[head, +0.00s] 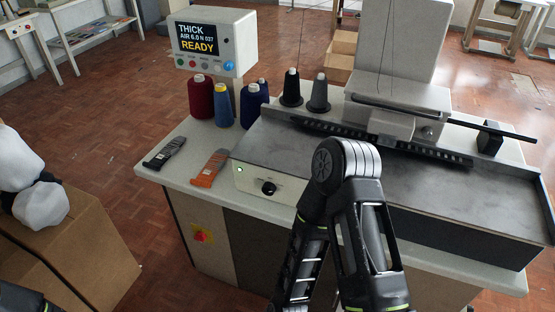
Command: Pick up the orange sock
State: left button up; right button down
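Only a small part of my other arm shows at the lower left corner. Neither gripper's fingers show in this view, and nothing is seen touching the socks.
Thread cones, including a red one (201,97) and a blue one (223,105), stand behind the socks. A display box (216,43) reads "READY". The sewing machine (397,103) fills the table's right. A cardboard box (90,250) with white bundles (41,206) stands at left.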

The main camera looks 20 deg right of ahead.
aim_at(217, 162)
jog(key=z, duration=0.35)
jog(key=i+j, duration=0.15)
jog(key=j, duration=0.25)
jog(key=i+j, duration=0.2)
jog(key=j, duration=0.15)
jog(key=i+j, duration=0.15)
jog(key=j, duration=0.25)
jog(key=i+j, duration=0.15)
jog(key=j, duration=0.25)
jog(key=z, duration=1.85)
